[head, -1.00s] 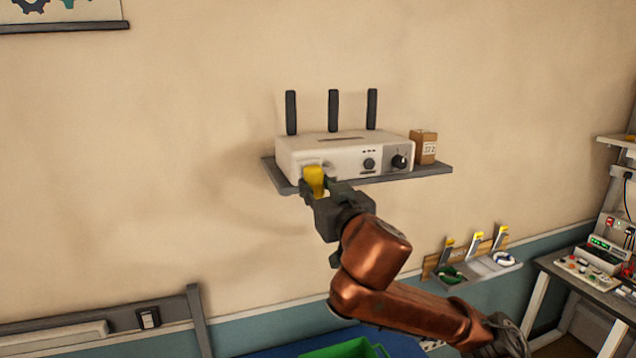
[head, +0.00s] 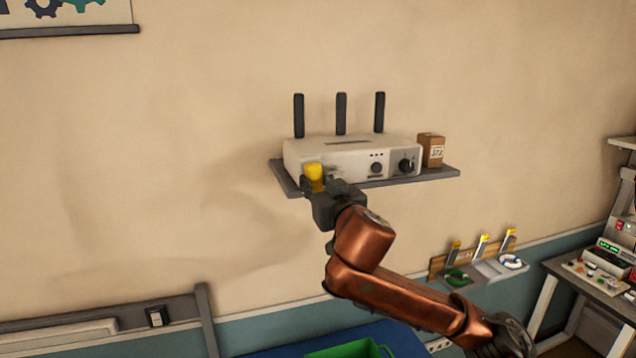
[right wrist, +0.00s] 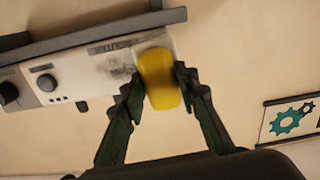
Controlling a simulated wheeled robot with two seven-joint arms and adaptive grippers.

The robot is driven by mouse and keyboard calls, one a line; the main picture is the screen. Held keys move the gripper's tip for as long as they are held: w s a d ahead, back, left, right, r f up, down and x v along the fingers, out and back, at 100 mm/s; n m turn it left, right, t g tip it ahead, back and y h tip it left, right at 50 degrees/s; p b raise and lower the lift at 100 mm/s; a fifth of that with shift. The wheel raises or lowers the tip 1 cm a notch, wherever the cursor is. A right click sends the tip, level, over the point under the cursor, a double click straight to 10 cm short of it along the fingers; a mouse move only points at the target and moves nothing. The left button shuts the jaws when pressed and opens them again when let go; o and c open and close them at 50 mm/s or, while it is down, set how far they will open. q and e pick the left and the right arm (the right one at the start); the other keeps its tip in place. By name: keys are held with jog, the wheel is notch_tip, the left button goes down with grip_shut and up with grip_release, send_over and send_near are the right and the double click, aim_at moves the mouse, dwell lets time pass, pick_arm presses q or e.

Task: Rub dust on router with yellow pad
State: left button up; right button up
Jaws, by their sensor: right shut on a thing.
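The white router (head: 345,158) with three black antennas stands on a grey wall shelf in the head view. My right gripper (head: 322,186) is in front of the router's left front and is shut on the yellow pad (head: 313,176). In the right wrist view the pad (right wrist: 160,80) sits between the two fingers (right wrist: 158,85), at one end of the router's front face (right wrist: 85,75). A dark dust smudge (right wrist: 122,68) shows on that face right beside the pad. I cannot tell whether the pad touches the face. My left gripper is not in view.
The grey shelf (head: 440,173) also holds a small brown box (head: 431,150) at the router's right. A small wall tray (head: 490,272) with tools is lower right. A green bin (head: 345,350) is below. The wall left of the shelf is clear.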

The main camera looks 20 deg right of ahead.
jog(key=shift+w, duration=0.9)
dwell(0.4)
jog(key=shift+w+d, duration=0.15)
jog(key=shift+d, duration=5.2)
jog(key=shift+a, duration=0.15)
